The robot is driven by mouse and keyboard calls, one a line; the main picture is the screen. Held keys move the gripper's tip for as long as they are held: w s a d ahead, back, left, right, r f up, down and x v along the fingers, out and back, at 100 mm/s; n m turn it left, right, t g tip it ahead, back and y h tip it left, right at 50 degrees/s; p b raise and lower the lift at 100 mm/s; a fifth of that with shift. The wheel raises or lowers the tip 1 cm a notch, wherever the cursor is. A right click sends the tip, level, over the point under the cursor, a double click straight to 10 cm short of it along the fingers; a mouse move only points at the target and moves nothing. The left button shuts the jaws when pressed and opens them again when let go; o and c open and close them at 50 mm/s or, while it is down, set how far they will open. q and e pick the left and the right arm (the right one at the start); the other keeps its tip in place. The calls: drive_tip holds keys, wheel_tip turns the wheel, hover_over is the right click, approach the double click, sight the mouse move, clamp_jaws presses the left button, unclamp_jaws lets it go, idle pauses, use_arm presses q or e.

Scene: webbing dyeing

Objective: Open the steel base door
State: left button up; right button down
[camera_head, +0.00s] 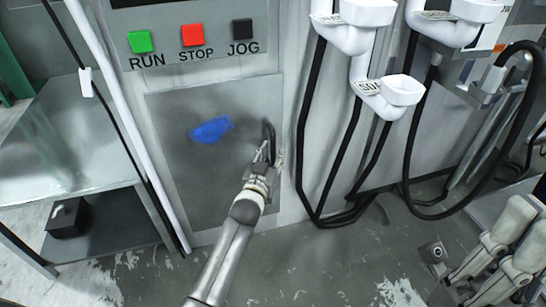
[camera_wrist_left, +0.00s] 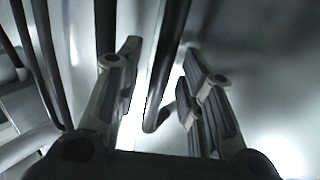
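The steel base door (camera_head: 195,165) is a grey panel low on the machine front and looks shut. A blue patch (camera_head: 211,130) marks its middle. Its dark bar handle (camera_head: 269,130) stands upright near the right edge. My left gripper (camera_head: 267,153) is at the handle's lower part. In the left wrist view, the left gripper (camera_wrist_left: 162,62) is open, with the handle (camera_wrist_left: 165,65) between its fingers and gaps visible on both sides. Pale parts of my right arm (camera_head: 505,250) show at lower right; its finger state is unclear.
RUN (camera_head: 140,41), STOP (camera_head: 192,35) and JOG (camera_head: 242,29) buttons sit above the door. Black hoses (camera_head: 313,130) hang close to its right. A metal shelf (camera_head: 75,130) stands left. The floor before the door is open apart from my left arm.

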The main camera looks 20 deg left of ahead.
use_arm(q)
drive_tip(key=shift+w, duration=0.25)
clamp_jaws()
drive_tip(key=shift+s+r, duration=0.1)
drive_tip(key=shift+s, duration=0.1)
idle(0.3)
